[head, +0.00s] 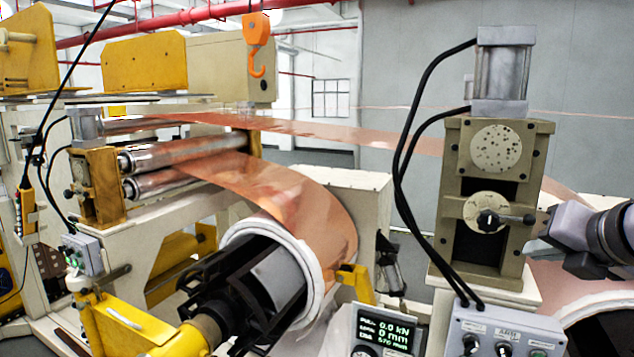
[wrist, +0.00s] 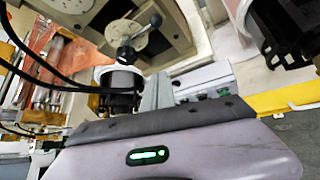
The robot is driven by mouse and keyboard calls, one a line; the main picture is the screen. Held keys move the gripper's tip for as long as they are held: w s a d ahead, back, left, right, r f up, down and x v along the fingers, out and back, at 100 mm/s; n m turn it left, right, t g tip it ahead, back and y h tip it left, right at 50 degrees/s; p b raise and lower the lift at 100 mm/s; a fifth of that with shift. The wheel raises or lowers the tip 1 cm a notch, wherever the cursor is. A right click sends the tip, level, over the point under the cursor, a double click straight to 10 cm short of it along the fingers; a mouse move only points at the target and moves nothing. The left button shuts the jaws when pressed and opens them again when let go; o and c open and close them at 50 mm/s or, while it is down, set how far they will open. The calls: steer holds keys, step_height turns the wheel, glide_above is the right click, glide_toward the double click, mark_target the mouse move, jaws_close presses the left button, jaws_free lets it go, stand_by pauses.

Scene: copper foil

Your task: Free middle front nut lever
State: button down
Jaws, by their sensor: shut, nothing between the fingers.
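In the wrist view the lever (wrist: 141,38) shows at the top, with a knob at each end. My gripper (head: 546,222) is just right of the lever's outer knob in the head view. Its jaws are shut and empty. I cannot tell whether the fingertips touch the knob.
Black hoses (head: 402,150) loop down the housing's left side. A grey control box (head: 500,335) with knobs stands below. A copper coil (head: 275,260) sits on a black mandrel at centre. An orange hook (head: 257,45) hangs above.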

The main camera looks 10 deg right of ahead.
mark_target(507, 217)
steer(key=w+d+m, duration=0.1)
steer(key=w+d, duration=0.4)
steer(key=w, duration=0.3)
steer(key=shift+f+p, duration=0.35)
steer(key=shift+p, duration=0.05)
steer(key=shift+w, duration=0.15)
stand_by(0.3)
